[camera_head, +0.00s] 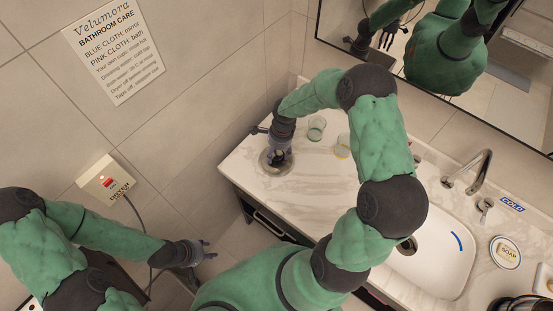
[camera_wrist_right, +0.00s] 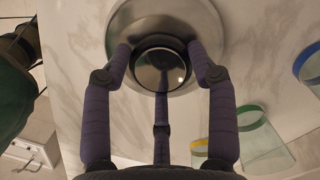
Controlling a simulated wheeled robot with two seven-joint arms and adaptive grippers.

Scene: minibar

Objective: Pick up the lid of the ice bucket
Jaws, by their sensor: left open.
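The ice bucket's round metal lid (camera_head: 267,166) is at the left end of the marble counter. In the right wrist view the lid (camera_wrist_right: 205,25) shows a dark, shiny round knob (camera_wrist_right: 160,72) in its middle. My right gripper (camera_head: 278,157) is over the lid. In the right wrist view my right gripper (camera_wrist_right: 161,62) has its fingers around the knob, close to its edge on both sides; I cannot tell if they press on it. The bucket's body is hidden beneath the lid. My left gripper (camera_head: 207,249) is open and empty, away from the counter at lower left.
Two glasses stand right of the lid, one green-rimmed (camera_head: 316,128) and one yellow-rimmed (camera_head: 342,147). A blue-rimmed glass (camera_wrist_right: 308,65) shows in the right wrist view. The sink (camera_head: 440,265), faucet (camera_head: 480,168) and soap dish (camera_head: 506,252) are farther right. A mirror (camera_head: 500,85) hangs behind.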

